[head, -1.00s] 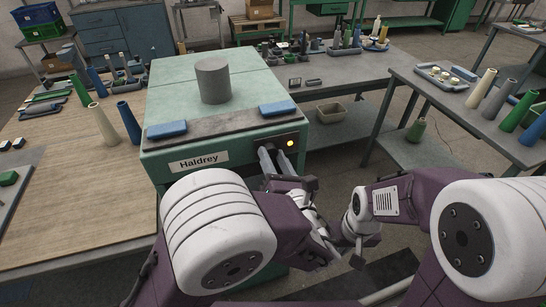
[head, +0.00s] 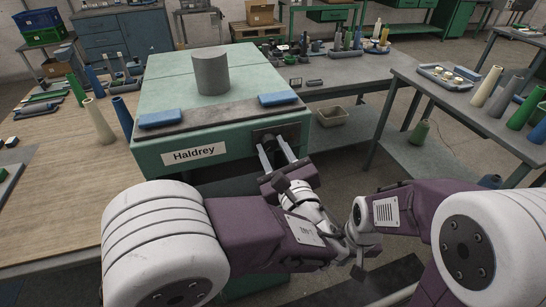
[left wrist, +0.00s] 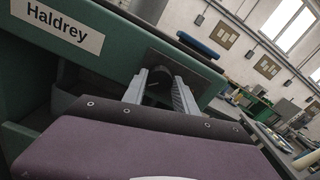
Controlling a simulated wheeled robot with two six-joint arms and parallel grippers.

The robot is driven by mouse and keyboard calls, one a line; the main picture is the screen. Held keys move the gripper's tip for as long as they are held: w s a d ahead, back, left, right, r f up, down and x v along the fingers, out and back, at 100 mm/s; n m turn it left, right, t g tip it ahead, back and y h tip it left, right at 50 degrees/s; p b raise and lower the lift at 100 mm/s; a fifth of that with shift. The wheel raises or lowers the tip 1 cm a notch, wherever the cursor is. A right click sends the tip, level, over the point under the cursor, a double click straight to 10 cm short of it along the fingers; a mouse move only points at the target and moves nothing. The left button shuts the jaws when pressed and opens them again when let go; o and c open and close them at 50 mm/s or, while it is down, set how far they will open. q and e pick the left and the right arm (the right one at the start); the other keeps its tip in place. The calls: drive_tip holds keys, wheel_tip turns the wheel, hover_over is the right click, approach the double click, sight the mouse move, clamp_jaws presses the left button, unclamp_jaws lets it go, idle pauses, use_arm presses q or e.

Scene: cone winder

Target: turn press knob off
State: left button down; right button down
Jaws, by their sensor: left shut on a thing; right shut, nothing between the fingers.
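The green press (head: 225,145) with the "Haldrey" label stands in the middle of the head view. A dark control panel (head: 279,132) is on its front at the right. My left gripper (head: 273,144) is at this panel, its two pale fingers reaching to it. In the left wrist view the fingers are on either side of the dark knob (left wrist: 158,86), shut on it. The knob is mostly hidden in the head view. No yellow light shows on the panel now. My right gripper (head: 356,262) is low, right of the left one, shut and empty; its fingertips are hard to make out.
A grey cylinder (head: 211,73) and two blue blocks (head: 161,118) sit on the press top. A wooden table (head: 70,200) with cones is at the left. A bench with cones (head: 488,87) is at the right. A beige bin (head: 331,114) sits on a low shelf.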

use_arm(q)
drive_tip(key=n+b, duration=0.2)
drive_tip(key=b, duration=0.1)
drive_tip(key=n+b, duration=0.2)
drive_tip(key=n, duration=0.1)
drive_tip(key=n+b, duration=0.2)
drive_tip(key=b, duration=0.1)
drive_tip(key=shift+f+n+b, duration=0.3)
drive_tip(key=shift+f+n, duration=0.05)
drive_tip(key=shift+n, duration=0.05)
drive_tip(key=shift+r+n+b, duration=0.2)
drive_tip(key=shift+n+b, duration=0.8)
drive_tip(key=shift+b, duration=0.05)
drive_tip(key=c, duration=1)
unclamp_jaws()
drive_tip(key=shift+o, duration=0.2)
drive_tip(key=p+v, duration=0.1)
drive_tip(key=v, duration=0.8)
